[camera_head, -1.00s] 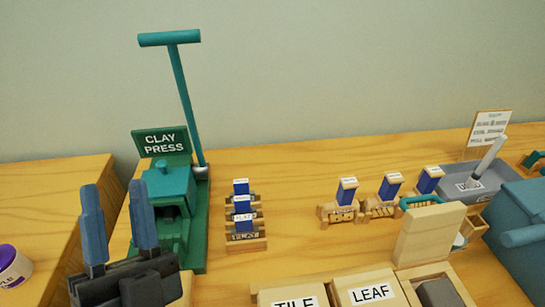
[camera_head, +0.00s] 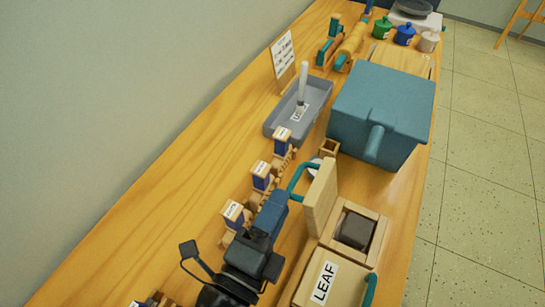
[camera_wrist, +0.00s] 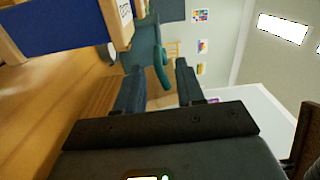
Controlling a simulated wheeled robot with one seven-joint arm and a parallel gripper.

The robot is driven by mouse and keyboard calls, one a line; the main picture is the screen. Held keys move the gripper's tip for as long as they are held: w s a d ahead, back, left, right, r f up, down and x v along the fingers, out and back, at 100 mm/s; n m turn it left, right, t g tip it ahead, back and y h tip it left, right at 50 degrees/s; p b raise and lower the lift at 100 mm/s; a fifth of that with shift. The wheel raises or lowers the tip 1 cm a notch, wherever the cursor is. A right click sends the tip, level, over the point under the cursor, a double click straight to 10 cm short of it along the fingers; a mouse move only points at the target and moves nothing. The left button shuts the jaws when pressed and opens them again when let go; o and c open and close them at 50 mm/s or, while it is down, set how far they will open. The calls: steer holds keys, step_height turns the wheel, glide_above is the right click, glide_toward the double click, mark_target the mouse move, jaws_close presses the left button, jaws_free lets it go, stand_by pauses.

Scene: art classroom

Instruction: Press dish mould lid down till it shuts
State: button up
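The mould with its lid up, with no label showing, stands on the table beside the LEAF mould in the head view. Its wooden lid (camera_head: 320,197) is upright, with a teal handle (camera_head: 299,184) on its far side. The mould's base (camera_head: 376,244) lies to the right of the lid and holds a dark grey-brown block (camera_head: 356,229). My gripper (camera_head: 274,204) is left of the raised lid, near the handle. In the wrist view my gripper (camera_wrist: 161,80) has its two fingers apart, with a teal curved piece beyond them, perhaps the handle.
The closed LEAF mould (camera_head: 327,281) stands just in front. Several blue stamps, one here (camera_head: 261,176), stand close left of my gripper. A grey tray (camera_head: 299,108) and a large blue-teal box (camera_head: 383,105) stand beyond. The table's right edge drops to the tiled floor.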

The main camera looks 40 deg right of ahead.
mark_target(291, 188)
steer(key=p+x, duration=0.1)
steer(key=x, duration=0.6)
steer(key=shift+d+f+p, duration=0.15)
steer(key=shift+d+p, duration=0.25)
steer(key=shift+d, duration=0.05)
steer(key=c, duration=0.7)
steer(key=shift+f, duration=0.1)
jaws_close()
steer(key=shift+s+f, duration=0.1)
